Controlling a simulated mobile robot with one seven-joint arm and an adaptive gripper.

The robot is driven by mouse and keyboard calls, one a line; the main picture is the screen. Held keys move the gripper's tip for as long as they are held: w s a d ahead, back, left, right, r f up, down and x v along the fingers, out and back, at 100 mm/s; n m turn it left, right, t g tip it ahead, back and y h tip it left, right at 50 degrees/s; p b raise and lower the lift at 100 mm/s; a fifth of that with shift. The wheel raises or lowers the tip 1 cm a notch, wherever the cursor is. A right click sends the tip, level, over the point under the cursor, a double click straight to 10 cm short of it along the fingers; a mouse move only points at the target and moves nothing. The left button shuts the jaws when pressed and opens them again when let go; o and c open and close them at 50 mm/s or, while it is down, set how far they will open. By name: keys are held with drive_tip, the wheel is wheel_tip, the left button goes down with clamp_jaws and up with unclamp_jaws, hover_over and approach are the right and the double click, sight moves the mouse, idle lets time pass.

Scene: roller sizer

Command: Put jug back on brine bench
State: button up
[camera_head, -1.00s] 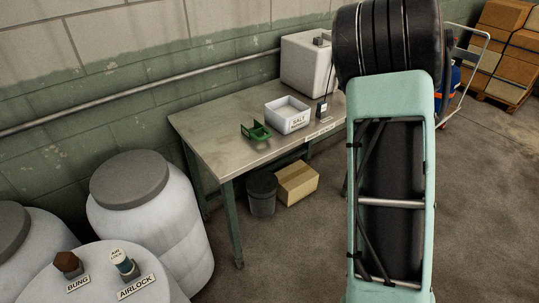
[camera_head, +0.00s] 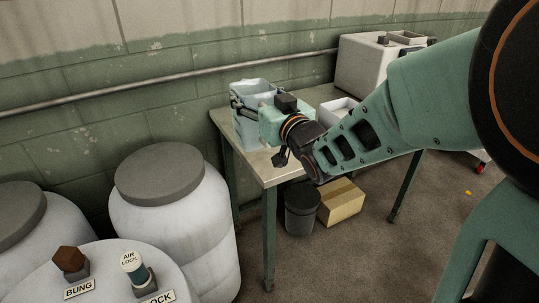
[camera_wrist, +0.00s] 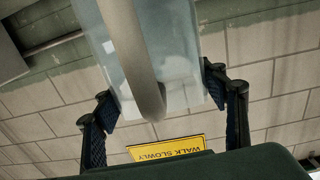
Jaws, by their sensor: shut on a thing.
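The jug (camera_head: 249,130) is a pale, translucent bluish container at the left end of the brine bench (camera_head: 262,166) in the head view. My gripper (camera_head: 240,102) is shut on it near its upper part. In the wrist view the jug (camera_wrist: 185,45) fills the top middle between my two dark finger pads, with a greyish curved handle in front. The jug looks upright at the bench's left end. I cannot tell whether its base touches the top. My arm and gripper hide part of the bench and the things on it.
A white salt box (camera_head: 338,110) and a large white tank (camera_head: 372,62) stand farther along the bench. Below are a dark bucket (camera_head: 301,208) and a cardboard box (camera_head: 341,202).

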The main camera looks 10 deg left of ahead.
drive_tip(key=shift+s+a+y, duration=0.25)
drive_tip(key=shift+a+y, duration=0.05)
drive_tip(key=shift+a, duration=0.35)
drive_tip(key=shift+w+a+f, duration=0.1)
drive_tip(key=shift+a+f, duration=0.05)
drive_tip(key=w+d+f+b, duration=0.1)
drive_tip(key=w+d+f, duration=0.4)
drive_tip(key=w+f, duration=0.7)
drive_tip(key=shift+w+f+b, duration=0.3)
drive_tip(key=shift+b, duration=0.1)
drive_tip(key=shift+f, duration=0.25)
drive_tip(key=o, duration=2.1)
